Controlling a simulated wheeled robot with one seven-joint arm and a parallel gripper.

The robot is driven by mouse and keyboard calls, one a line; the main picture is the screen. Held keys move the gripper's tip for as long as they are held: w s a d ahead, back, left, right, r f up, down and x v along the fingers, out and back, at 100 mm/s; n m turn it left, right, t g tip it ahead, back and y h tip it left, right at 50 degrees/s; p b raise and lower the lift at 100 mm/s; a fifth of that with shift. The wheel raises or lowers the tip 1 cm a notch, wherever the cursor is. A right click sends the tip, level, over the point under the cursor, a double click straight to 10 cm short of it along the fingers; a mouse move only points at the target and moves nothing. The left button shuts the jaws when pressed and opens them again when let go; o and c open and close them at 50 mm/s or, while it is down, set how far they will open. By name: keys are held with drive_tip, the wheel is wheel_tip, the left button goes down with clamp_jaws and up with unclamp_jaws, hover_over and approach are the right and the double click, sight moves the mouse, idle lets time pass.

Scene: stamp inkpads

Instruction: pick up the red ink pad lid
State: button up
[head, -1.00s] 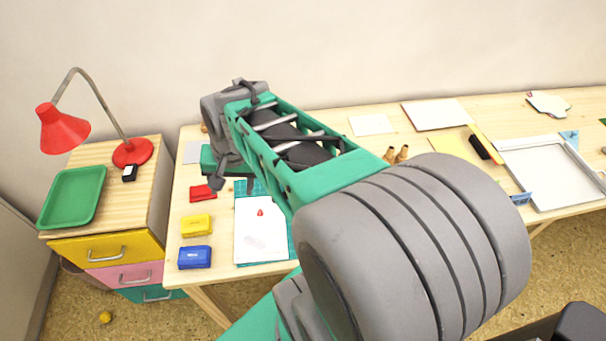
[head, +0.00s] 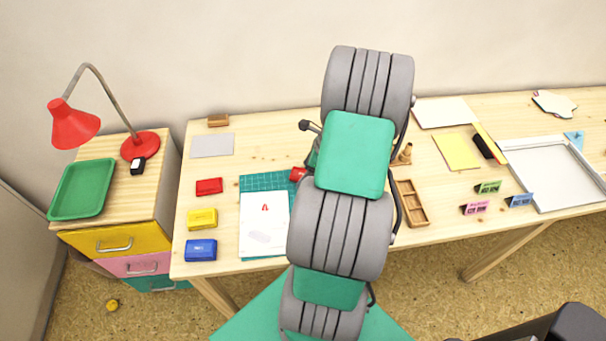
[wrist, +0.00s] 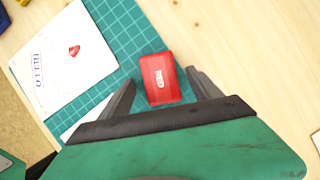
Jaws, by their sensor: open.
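The red ink pad lid (wrist: 160,80), marked "RED", lies on the green cutting mat (wrist: 135,30) in the wrist view. My gripper (wrist: 161,76) is open, with one finger on each side of the lid and a gap on both sides. I cannot tell how far above the mat the fingertips are. In the head view a bit of the lid (head: 298,174) shows at the mat's right side, beside my arm, which hides my gripper. Another red ink pad piece (head: 209,186) sits at the left of the table.
A yellow ink pad (head: 202,219) and a blue one (head: 201,250) stand in front of the left red piece. A white sheet (head: 263,225) with a red mark covers part of the mat. A wooden tray (head: 412,204) stands right of my arm.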

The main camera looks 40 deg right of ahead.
drive_tip(key=shift+c, duration=0.5)
drive_tip(key=c, duration=1.3)
drive_tip(key=shift+r, duration=0.1)
